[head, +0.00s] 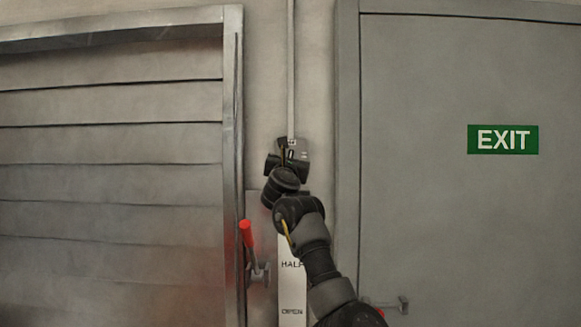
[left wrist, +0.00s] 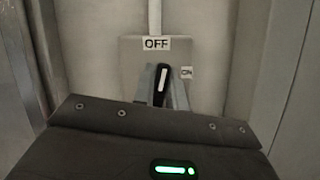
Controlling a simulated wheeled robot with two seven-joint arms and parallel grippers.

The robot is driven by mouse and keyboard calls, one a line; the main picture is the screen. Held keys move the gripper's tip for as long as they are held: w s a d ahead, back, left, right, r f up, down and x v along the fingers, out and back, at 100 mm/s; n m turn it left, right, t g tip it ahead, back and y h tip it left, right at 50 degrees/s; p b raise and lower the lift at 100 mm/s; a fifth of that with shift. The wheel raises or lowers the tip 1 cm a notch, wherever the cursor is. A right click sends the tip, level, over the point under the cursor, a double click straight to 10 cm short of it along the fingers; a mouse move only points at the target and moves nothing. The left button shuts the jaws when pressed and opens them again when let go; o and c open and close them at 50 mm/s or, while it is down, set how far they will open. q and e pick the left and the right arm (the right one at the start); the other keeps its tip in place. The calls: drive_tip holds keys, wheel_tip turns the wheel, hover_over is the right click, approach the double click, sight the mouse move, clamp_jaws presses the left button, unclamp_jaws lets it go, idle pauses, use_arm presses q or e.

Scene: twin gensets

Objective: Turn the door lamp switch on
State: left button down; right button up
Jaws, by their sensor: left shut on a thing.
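The door lamp switch is a grey box (left wrist: 130,58) on the wall, with an OFF label (left wrist: 156,43) above and a small ON label (left wrist: 187,72) to the right. Its black lever (left wrist: 162,78) has a white stripe and points up towards OFF, leaning slightly right in the left wrist view. My left gripper (left wrist: 163,88) is shut on the lever, one finger on each side. In the head view my left gripper (head: 288,157) is at the box below the conduit and hides most of it. My right gripper is not in view.
A grey door with an EXIT sign (head: 503,139) stands at right. A louvred panel (head: 110,150) fills the left. A red-handled lever (head: 246,233) and a white plate (head: 292,285) marked HALF and OPEN are below the switch. A conduit (head: 291,70) runs up the wall.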

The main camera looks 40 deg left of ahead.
use_arm(q)
drive_tip(key=m, duration=0.1)
drive_tip(key=m+h+b, duration=0.1)
drive_tip(key=m+b, duration=0.1)
drive_tip(key=m, duration=0.1)
drive_tip(key=shift+f+t+h, duration=0.25)
drive_tip(key=shift+t+h, duration=0.05)
drive_tip(key=shift+h, duration=0.1)
drive_tip(key=m+h+b, duration=0.2)
drive_tip(key=m, duration=0.3)
drive_tip(key=shift+d+r, duration=0.1)
drive_tip(key=m+h, duration=0.2)
drive_tip(key=m, duration=0.2)
drive_tip(key=shift+w+b, duration=0.1)
drive_tip(key=shift+b, duration=0.3)
drive_tip(key=m+g, duration=0.1)
drive_tip(key=m, duration=0.2)
drive_tip(key=m+g+h, duration=0.1)
drive_tip(key=m, duration=0.1)
drive_tip(key=shift+d+m, duration=0.1)
drive_tip(key=shift+m, duration=0.3)
drive_tip(key=shift+w+f, duration=0.1)
drive_tip(key=shift+f, duration=0.1)
drive_tip(key=c, duration=1.4)
unclamp_jaws()
drive_tip(key=shift+d, duration=0.1)
drive_tip(key=shift+c, duration=0.2)
